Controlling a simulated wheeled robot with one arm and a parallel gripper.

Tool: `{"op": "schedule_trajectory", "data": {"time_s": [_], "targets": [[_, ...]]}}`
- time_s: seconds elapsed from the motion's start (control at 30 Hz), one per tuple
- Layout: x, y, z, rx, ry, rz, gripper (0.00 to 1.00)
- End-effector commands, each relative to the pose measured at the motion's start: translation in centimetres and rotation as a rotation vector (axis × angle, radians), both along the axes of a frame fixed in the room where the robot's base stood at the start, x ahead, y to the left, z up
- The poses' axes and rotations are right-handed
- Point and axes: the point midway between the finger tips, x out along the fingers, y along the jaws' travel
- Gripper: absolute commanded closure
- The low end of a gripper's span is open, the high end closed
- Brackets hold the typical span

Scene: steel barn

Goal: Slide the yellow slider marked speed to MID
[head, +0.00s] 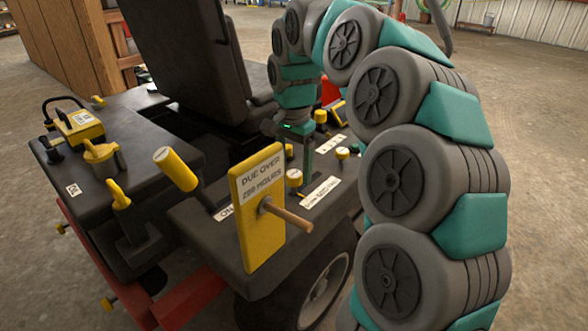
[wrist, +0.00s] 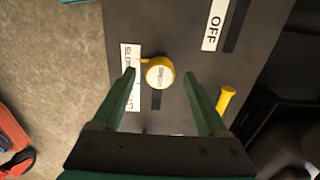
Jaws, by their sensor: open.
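A round yellow slider knob (wrist: 159,73) with small lettering, too blurred to read surely, stands on a dark panel in the wrist view. Its small yellow pointer aims at a white label (wrist: 129,54), near the end that starts "SLO". A dark slot (wrist: 157,100) runs down from the knob. My left finger hides the middle of the label. My gripper (wrist: 159,76) is open, with one finger on each side of the knob; I cannot tell whether they touch it. In the head view, my gripper (head: 301,172) reaches down to the panel beside a yellow knob (head: 294,178).
A yellow board (head: 258,195) reading "DUE OVER 250 HOURS" with a wooden peg (head: 287,215) stands in front of the panel. A yellow-tipped lever (wrist: 227,98) is right of my fingers. A label reading "OFF" (wrist: 214,25) lies beyond. A seat (head: 185,60) stands behind.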

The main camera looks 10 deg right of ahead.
Motion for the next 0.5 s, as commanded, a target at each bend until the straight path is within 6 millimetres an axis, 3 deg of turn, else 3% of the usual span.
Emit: {"op": "schedule_trajectory", "data": {"time_s": [0.43, 0.5], "targets": [[-0.01, 0.03, -0.98, 0.0, -0.002, 0.002, 0.24], [-0.01, 0.03, -0.98, 0.001, -0.002, 0.002, 0.31]]}}
